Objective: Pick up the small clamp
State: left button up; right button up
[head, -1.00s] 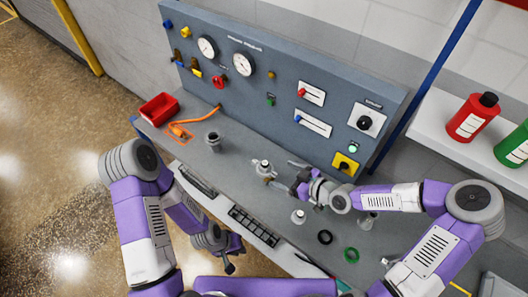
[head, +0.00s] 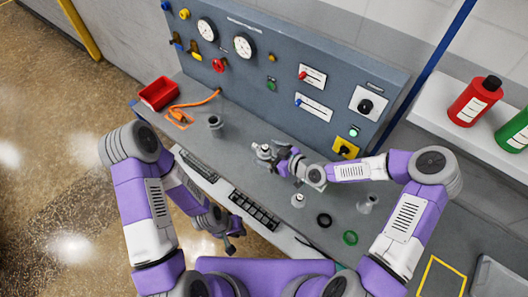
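I cannot pick out the small clamp for sure. A small metal fitting (head: 263,149) stands on the grey bench, and my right gripper (head: 267,154) is right at it. The fingers overlap the fitting, so I cannot tell whether they are closed on it or a clamp there. My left gripper (head: 233,241) hangs low in front of the bench edge, empty, its fingers apart.
The bench (head: 240,155) also holds a grey flanged fitting (head: 216,124), small metal pieces (head: 298,201) (head: 367,204), a black ring (head: 324,220) and a green ring (head: 350,238). A red bin (head: 159,94) sits far left. The control panel (head: 290,60) stands behind.

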jog(key=c, duration=0.9)
